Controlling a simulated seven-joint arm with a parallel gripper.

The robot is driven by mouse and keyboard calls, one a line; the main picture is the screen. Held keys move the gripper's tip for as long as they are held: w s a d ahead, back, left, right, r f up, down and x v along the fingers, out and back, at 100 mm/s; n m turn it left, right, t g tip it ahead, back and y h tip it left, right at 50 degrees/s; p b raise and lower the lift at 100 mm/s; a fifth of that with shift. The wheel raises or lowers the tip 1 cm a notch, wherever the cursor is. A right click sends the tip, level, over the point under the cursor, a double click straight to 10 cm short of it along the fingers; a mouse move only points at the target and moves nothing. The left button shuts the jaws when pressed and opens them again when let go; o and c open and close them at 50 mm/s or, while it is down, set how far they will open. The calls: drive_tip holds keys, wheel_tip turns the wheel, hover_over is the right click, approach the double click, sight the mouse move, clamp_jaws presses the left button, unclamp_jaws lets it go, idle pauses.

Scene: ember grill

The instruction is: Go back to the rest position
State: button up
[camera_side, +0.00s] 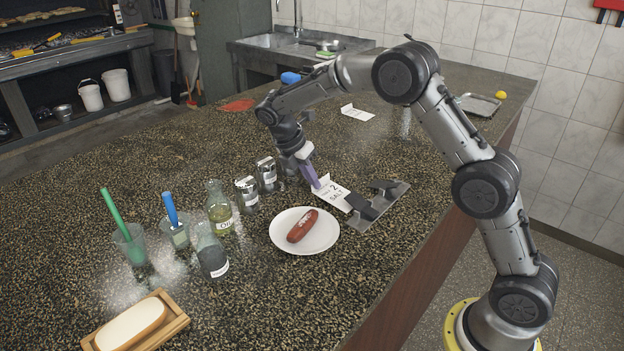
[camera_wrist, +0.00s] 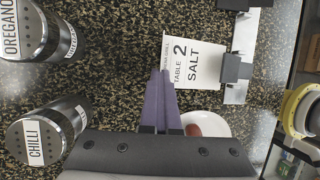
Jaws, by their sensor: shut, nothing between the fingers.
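My gripper (camera_side: 314,184) is shut and empty. In the side view its purple fingers point down beside the white card reading "2 SALT" (camera_side: 331,195). In the wrist view the closed fingertips (camera_wrist: 160,74) overlap the left edge of the "TABLE 2 SALT" card (camera_wrist: 195,62); I cannot tell whether they touch it. My arm is bent and reaches out low over the counter, with the gripper close above the surface.
Chilli (camera_wrist: 48,132) and oregano (camera_wrist: 38,28) shakers stand left of the fingers. A plate (camera_side: 284,243) with a sausage (camera_side: 302,226), a metal rack (camera_side: 400,191), an oil bottle (camera_side: 219,208) and glasses (camera_side: 131,248) are nearby. A bun (camera_side: 131,324) lies on a wooden tray. The back counter has free room.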

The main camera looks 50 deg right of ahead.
drive_tip(key=o, duration=0.5)
wheel_tip(320, 180, up, 7)
idle(0.8)
